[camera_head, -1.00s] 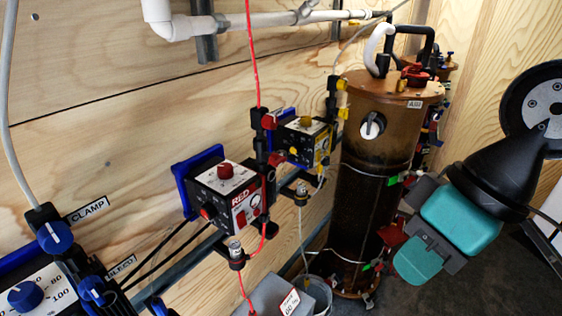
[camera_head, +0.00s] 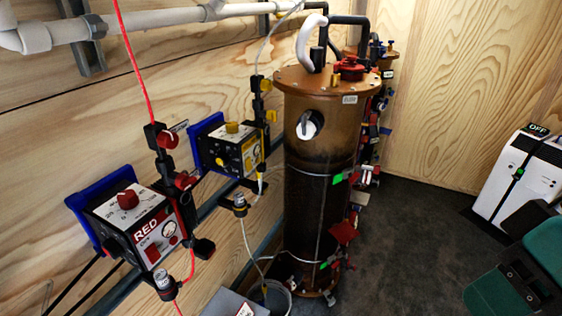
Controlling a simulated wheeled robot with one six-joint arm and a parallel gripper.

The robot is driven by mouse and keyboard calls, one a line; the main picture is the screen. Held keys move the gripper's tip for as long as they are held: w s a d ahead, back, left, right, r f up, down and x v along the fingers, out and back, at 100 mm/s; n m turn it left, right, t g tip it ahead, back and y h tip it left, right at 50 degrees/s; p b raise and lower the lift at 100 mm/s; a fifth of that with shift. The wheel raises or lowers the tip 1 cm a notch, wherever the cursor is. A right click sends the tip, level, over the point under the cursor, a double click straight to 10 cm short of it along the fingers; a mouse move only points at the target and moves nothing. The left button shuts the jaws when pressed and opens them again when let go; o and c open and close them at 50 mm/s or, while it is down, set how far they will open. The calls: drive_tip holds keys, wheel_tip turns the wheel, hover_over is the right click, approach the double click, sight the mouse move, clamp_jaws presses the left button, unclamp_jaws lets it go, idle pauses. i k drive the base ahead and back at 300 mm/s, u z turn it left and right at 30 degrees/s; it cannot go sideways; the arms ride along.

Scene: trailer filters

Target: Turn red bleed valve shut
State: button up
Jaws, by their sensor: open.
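The box labelled RED (camera_head: 150,232) hangs on the wall at the lower left, with a red dial (camera_head: 127,199) on its top. Beside it, on black fittings along a red line, are an upper red valve knob (camera_head: 168,139) and a lower red knob (camera_head: 185,181). I cannot tell which one is the bleed valve, nor its exact turn. My gripper (camera_head: 522,268), with teal fingers, is at the lower right edge and partly cut off. It is open, and well apart from the red knobs.
A yellow-knobbed box (camera_head: 232,150) hangs behind the red one. A tall brown cylinder (camera_head: 320,175) stands between the boxes and my gripper, with a bucket (camera_head: 272,297) at its foot. A white unit (camera_head: 518,178) stands at the right. Dark floor (camera_head: 420,230) is clear between.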

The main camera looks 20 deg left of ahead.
sight(183, 181)
drive_tip(key=u, duration=0.85)
